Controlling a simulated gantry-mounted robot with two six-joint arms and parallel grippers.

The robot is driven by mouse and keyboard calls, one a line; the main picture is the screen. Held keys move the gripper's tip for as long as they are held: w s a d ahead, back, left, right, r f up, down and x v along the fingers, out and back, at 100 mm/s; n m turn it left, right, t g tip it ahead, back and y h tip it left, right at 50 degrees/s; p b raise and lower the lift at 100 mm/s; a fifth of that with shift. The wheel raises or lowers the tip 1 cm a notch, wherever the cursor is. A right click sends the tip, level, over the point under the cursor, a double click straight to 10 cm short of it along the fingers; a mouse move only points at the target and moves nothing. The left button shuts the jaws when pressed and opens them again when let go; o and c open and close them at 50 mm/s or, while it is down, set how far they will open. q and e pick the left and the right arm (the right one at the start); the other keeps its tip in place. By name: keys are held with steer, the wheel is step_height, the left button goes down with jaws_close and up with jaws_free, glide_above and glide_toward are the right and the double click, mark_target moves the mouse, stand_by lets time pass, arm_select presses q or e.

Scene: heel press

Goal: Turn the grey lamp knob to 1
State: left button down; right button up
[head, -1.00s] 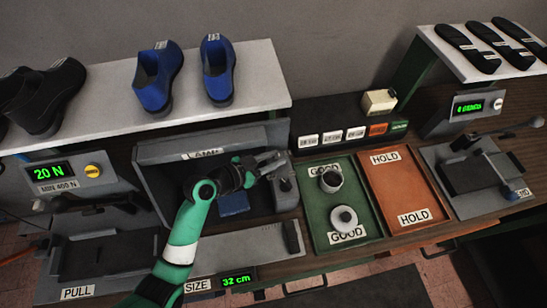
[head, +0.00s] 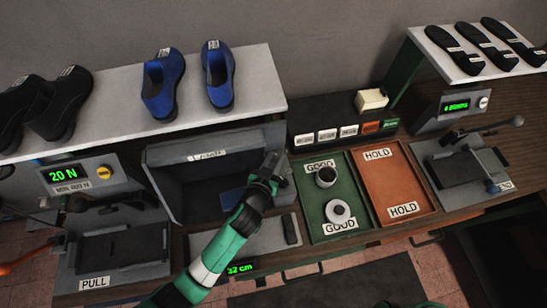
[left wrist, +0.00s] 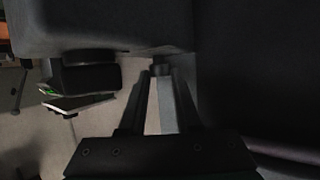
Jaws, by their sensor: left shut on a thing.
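The lamp box (head: 168,186), a dark grey open housing labelled LAMP, stands at the middle-left of the bench. My left gripper (head: 272,161) is at the right side of this box and covers the knob in the head view. In the left wrist view my left gripper (left wrist: 160,78) is shut on a small dark grey piece, which looks like the lamp knob (left wrist: 160,69), below a dark housing. The knob's marks and pointer cannot be read. My right gripper is not in view.
A green GOOD tray (head: 365,215) with two round parts and an orange HOLD tray (head: 402,183) lie to the right. A shelf (head: 110,122) with blue and black shoes stands above the box. A pull gauge (head: 82,178) reads 20 N at left.

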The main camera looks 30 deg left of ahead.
arm_select(q)
steer(key=shift+d+f+n+y+b, duration=0.3)
steer(key=shift+n+y+b, duration=0.35)
steer(key=shift+b, duration=0.25)
steer(key=shift+r+n+g+y+b, duration=0.15)
steer(key=shift+n+g+y+b, duration=0.25)
steer(key=shift+n+y+b, duration=0.4)
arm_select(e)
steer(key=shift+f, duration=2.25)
arm_select(q)
steer(key=c, duration=0.9)
jaws_free()
steer(key=shift+r, duration=0.1)
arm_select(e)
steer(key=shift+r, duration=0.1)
